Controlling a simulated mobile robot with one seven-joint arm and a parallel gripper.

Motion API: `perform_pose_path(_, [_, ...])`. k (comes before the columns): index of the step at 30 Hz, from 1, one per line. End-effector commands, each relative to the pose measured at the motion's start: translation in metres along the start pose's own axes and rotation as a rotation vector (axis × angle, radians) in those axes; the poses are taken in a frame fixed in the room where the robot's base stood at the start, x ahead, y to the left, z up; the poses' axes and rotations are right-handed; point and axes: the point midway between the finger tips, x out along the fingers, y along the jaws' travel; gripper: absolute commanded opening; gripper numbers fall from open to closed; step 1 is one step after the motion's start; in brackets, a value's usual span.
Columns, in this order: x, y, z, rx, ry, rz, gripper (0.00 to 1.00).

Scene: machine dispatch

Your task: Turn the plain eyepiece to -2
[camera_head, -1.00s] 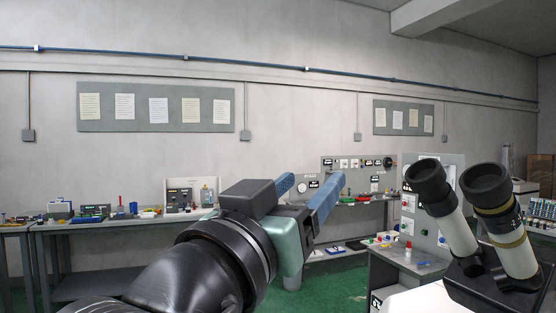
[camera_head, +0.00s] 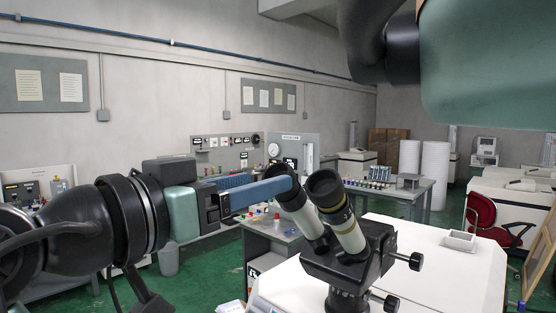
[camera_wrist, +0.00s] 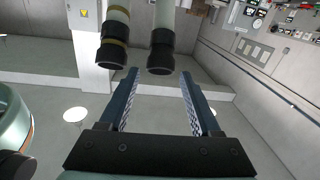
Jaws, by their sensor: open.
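A microscope head (camera_head: 355,255) carries two dark-capped, cream eyepieces. The plain eyepiece (camera_head: 302,218) is the left one in the head view; the banded eyepiece (camera_head: 348,228), with a brass-coloured ring, is to its right. In the wrist view the plain eyepiece (camera_wrist: 161,58) is on the right and the banded one (camera_wrist: 112,48) on the left. My gripper (camera_head: 278,186) has long blue fingers and is level, its tips close by the plain eyepiece's cap. In the wrist view my gripper (camera_wrist: 159,75) is open, with the plain cap in line between the fingertips. Contact cannot be told.
The microscope stands on a white-topped bench (camera_head: 440,262) with a small light tray (camera_head: 460,240). A grey table (camera_head: 268,231) with small parts is behind my gripper. A red chair (camera_head: 482,215) is at the right. Green floor shows between benches.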

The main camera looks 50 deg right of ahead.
Motion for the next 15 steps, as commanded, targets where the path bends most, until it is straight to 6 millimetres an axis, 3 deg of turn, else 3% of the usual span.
perform_pose_path(6, [0.038,0.000,-0.003,-0.002,-0.001,0.001,0.64])
perform_pose_path(15, [0.055,-0.001,0.000,0.000,0.000,-0.002,0.64])
